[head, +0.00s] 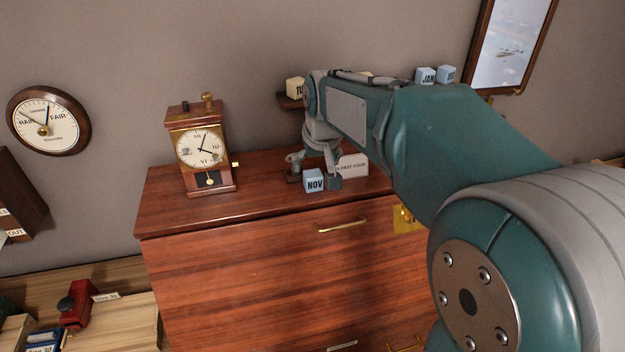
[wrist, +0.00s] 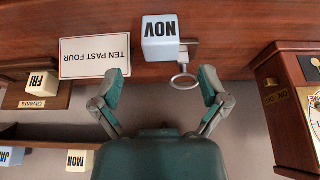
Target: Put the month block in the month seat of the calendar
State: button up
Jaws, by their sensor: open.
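The pale blue month block, marked NOV (head: 314,181), sits on the cabinet top near its front edge. In the wrist view the block (wrist: 160,38) appears upside down, just beyond and between my fingertips. My gripper (wrist: 158,82) is open and empty, with a finger to either side of the block's line. In the head view my gripper (head: 314,176) is low over the cabinet top at the block. A wooden holder (wrist: 38,102) labelled Oliveira carries a cream FRI block (wrist: 40,83); I cannot tell whether it is the calendar. No month seat is clearly visible.
A wooden clock (head: 205,150) stands left on the cabinet (head: 270,262). Several blocks sit on a wall shelf, including JAN (head: 427,77).

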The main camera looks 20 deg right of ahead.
aim_at(313, 173)
jog(key=x, duration=0.5)
jog(key=shift+a+f, duration=0.1)
jog(key=shift+f, duration=0.05)
jog(key=c, duration=1.1)
jog(key=shift+r, duration=0.35)
notch_tip(313, 173, up, 2)
jog(key=shift+r, duration=0.15)
jog(key=s+r, duration=0.3)
jog(key=s, duration=0.1)
jog(key=s+r, duration=0.3)
jog(key=s, duration=0.2)
jog(key=s+r, duration=0.4)
jog(key=shift+s+a+r, duration=0.1)
jog(key=shift+s+a, duration=0.3)
